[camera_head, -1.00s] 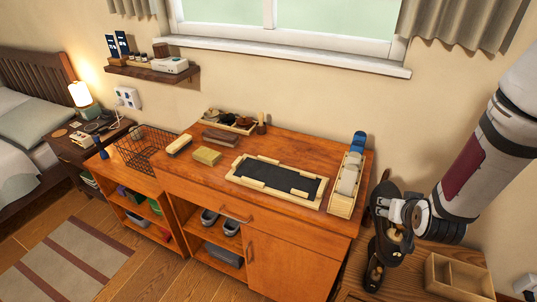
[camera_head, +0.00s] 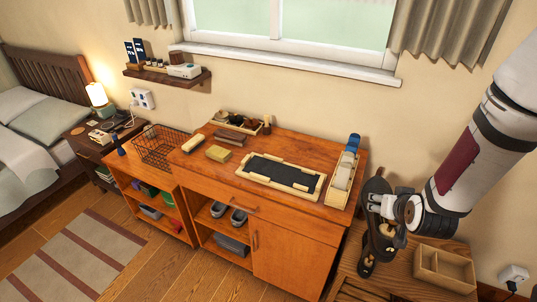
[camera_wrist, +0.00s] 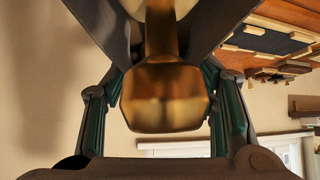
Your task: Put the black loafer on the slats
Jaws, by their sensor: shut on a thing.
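The black loafer (camera_head: 377,190) hangs at the right in the head view, long side roughly upright, above the brown bench. My gripper (camera_head: 398,212) is shut at its middle. In the wrist view my gripper (camera_wrist: 165,110) has its green-padded fingers on both sides of a golden-brown block with a stem, which seems to be part of the held shoe; dark surfaces spread above it. What the fingertips touch is partly hidden. The slats (camera_head: 352,292) seem to be the dark-gapped bench top at the bottom edge, below the shoe; they are only partly in view.
An open wooden box with compartments (camera_head: 446,266) stands on the bench, right of the shoe. The orange-brown cabinet (camera_head: 290,235) is to the left, with a dark-matted tray (camera_head: 243,178) and a narrow organizer (camera_head: 333,195) near its right edge. A wall outlet (camera_head: 513,275) is at far right.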

